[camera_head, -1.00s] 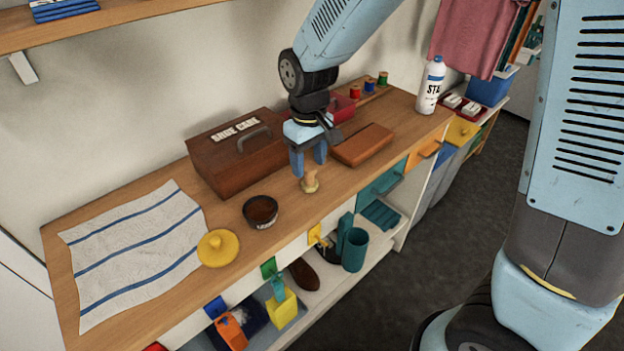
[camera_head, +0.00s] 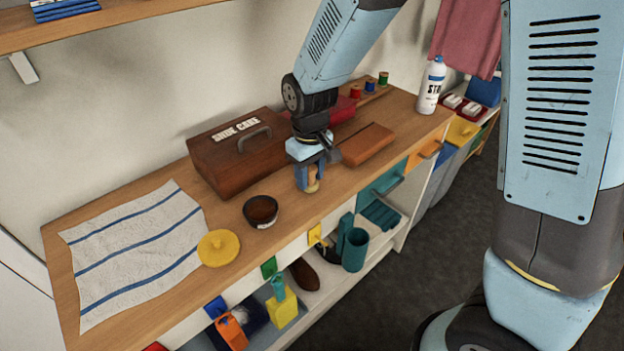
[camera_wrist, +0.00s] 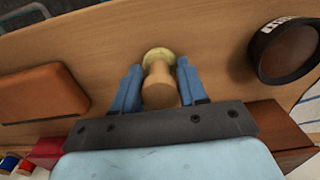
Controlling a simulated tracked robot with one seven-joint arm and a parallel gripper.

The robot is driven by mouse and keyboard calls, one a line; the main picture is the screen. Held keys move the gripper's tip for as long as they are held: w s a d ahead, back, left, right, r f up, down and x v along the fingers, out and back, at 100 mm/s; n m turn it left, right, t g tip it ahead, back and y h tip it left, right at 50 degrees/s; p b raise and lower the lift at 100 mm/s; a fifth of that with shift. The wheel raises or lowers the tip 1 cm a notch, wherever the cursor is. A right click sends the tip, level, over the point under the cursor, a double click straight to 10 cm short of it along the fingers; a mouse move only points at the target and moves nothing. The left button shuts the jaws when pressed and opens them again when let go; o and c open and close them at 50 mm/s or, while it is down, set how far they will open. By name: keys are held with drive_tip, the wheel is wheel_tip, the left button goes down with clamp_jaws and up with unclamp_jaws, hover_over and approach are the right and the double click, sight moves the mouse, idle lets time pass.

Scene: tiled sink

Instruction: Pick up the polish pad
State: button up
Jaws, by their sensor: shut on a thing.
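The polish pad (camera_head: 312,183) has a tan wooden knob handle and a pale yellowish round base. It stands upright on the wooden counter near its front edge. My gripper (camera_head: 308,187) reaches down over it, with its blue fingers on either side of the handle. In the wrist view the pad (camera_wrist: 158,86) sits between the two blue fingers of my gripper (camera_wrist: 157,85), which are shut on it. The pad's base shows just past the fingertips and seems to be at the counter surface.
A dark round tin (camera_head: 261,211) and a yellow lid (camera_head: 218,248) lie to the left, beside a striped towel (camera_head: 130,255). A brown shoe care box (camera_head: 225,165) stands behind. A brown block (camera_head: 367,145) lies to the right, and a white bottle (camera_head: 430,88) stands farther right.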

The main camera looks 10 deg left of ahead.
sight(310, 167)
drive_tip(key=shift+c, duration=1)
drive_tip(key=shift+r, duration=0.5)
wheel_tip(310, 167, up, 2)
drive_tip(key=shift+r, duration=0.25)
drive_tip(key=s+d+r, duration=0.9)
drive_tip(key=s, duration=0.1)
drive_tip(key=shift+s+d+r, duration=0.2)
drive_tip(key=shift+r, duration=0.05)
